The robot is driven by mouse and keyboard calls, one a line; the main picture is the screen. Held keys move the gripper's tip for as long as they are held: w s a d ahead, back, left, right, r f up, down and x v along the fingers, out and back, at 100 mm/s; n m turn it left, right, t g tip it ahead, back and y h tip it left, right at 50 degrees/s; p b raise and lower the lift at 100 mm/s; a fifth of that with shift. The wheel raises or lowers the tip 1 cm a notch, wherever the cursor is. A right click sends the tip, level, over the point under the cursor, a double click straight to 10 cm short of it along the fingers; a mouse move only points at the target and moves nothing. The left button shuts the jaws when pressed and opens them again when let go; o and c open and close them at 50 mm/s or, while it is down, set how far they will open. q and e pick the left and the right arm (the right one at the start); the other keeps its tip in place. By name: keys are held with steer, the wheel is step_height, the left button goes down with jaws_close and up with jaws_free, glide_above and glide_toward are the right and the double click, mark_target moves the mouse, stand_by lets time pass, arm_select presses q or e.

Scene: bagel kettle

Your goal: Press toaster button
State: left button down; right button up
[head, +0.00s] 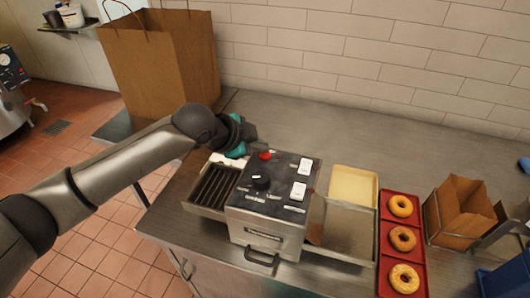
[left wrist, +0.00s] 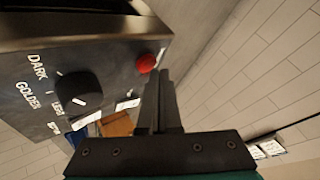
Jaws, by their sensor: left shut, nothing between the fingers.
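The toaster (head: 265,218) is a metal box with a dark control top, standing on the steel counter. Its red button (head: 265,155) is at the back left of that top, and it also shows in the left wrist view (left wrist: 146,63). A black knob (head: 262,184) sits nearer the front. My left gripper (head: 251,146) is shut and empty, just behind and left of the red button. In the left wrist view its fingertips (left wrist: 163,80) are close beside the button; I cannot tell whether they touch it. My right gripper is not in view.
A slotted rack (head: 212,188) adjoins the toaster's left side and a metal tray (head: 340,230) its right. A red tray (head: 386,246) holds three donuts, and a basket with paper bags (head: 465,205) stands farther right. A large paper bag (head: 160,65) stands at the back left.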

mark_target(261, 157)
arm_select(q)
steer(key=shift+f, duration=0.15)
stand_by(0.3)
steer(key=shift+f, duration=0.3)
steer(key=shift+r+p, duration=0.4)
steer(key=shift+p, duration=0.45)
step_height(261, 157, up, 6)
steer(key=p, duration=0.7)
steer(key=shift+r, duration=0.1)
